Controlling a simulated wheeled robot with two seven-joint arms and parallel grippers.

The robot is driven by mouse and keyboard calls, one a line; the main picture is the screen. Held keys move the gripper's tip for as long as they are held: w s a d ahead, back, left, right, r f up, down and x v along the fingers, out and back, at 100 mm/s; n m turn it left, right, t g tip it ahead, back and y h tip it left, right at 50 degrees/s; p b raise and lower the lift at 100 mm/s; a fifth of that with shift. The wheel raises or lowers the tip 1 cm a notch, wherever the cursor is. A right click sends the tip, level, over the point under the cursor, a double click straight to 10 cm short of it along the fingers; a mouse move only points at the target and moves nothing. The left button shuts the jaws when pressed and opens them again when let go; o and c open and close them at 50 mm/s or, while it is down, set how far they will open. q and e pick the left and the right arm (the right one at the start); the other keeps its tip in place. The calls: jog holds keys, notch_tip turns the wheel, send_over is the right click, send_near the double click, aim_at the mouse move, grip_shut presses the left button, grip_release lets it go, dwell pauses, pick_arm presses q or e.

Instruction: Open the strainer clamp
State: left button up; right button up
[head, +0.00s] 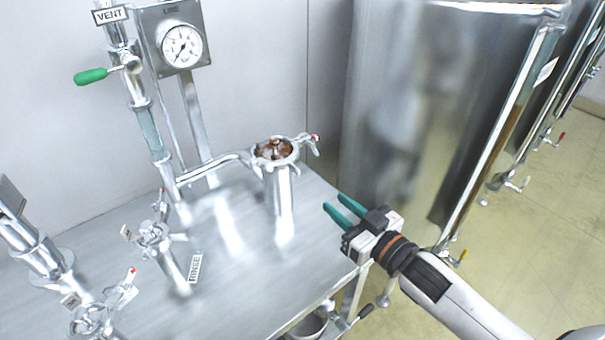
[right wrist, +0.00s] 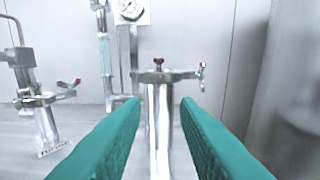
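The strainer (head: 282,195) is an upright steel cylinder on the steel table, with a side pipe at its left. A clamp ring (head: 291,160) sits around its top, and its red-tipped bolt end (head: 313,140) sticks out to the right. The top shows brown patches; a brown knob (right wrist: 158,62) stands above it in the right wrist view, where the bolt (right wrist: 201,72) shows at the right. I cannot tell how tight the clamp is. My right gripper (head: 335,203) has green fingers, open and empty, apart from the strainer, lower and to its right. My left gripper is not in view.
A green-handled vent valve (head: 91,76) and a pressure gauge (head: 181,46) stand at the back left. Smaller red-tipped clamped fittings (head: 153,236) stand at the left. A large steel tank (head: 410,110) rises at the right. The table (head: 240,285) is bare in front of the strainer.

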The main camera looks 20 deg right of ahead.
aim_at(299, 173)
jog(key=x, duration=0.4)
jog(key=p+x, duration=0.1)
jog(key=x, duration=0.3)
jog(key=p+x, duration=0.1)
jog(key=x, duration=0.3)
jog(key=shift+a+r, duration=0.15)
jog(key=shift+r, duration=0.1)
grip_shut()
